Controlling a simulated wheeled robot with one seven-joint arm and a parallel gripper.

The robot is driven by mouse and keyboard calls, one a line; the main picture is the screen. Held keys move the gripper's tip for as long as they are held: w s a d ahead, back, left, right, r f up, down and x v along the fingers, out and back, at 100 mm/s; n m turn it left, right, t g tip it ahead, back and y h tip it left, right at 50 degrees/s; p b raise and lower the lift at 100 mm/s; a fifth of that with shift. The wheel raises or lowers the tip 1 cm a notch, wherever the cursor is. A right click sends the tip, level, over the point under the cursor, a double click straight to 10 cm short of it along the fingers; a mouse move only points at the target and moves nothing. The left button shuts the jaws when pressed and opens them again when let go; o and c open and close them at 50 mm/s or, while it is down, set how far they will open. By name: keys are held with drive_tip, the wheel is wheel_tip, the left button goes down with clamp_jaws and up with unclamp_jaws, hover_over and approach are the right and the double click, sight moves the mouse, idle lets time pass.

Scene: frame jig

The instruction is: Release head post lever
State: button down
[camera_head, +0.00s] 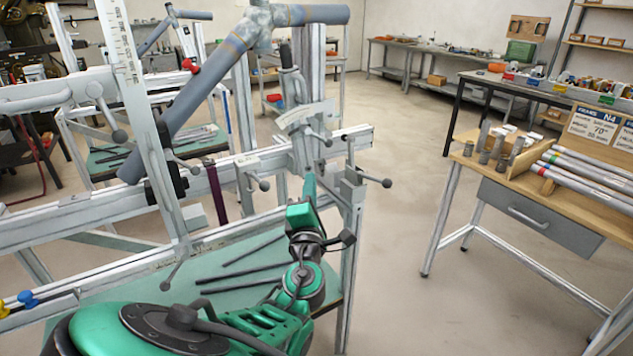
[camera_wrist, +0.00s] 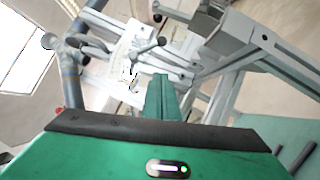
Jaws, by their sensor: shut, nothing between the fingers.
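The head post (camera_head: 307,75) stands upright on the jig's horizontal rail, with a curved, marked plate (camera_head: 305,116) partway up. A lever with a dark ball knob (camera_head: 328,142) sits just below that plate; I take it to be the head post lever. In the wrist view, a lever with a round knob (camera_wrist: 160,42) shows just beyond my fingertips. I cannot be sure it is the same one. My green gripper (camera_head: 309,180) is shut and empty, pointing up below the lever, with its fingers (camera_wrist: 160,80) together. I see no clear contact.
Other ball-knob levers stick out to the left (camera_head: 264,185) and right (camera_head: 386,182) along the rail (camera_head: 230,180). A grey-blue frame tube (camera_head: 205,90) slants across the jig. A workbench (camera_head: 545,170) stands at the right. Floor between it and the jig is clear.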

sight(318, 137)
drive_tip(key=w+d+r, duration=0.2)
drive_tip(key=w, duration=0.8)
drive_tip(key=shift+d+r, duration=0.2)
drive_tip(key=shift+r, duration=0.2)
drive_tip(key=shift+w, duration=0.1)
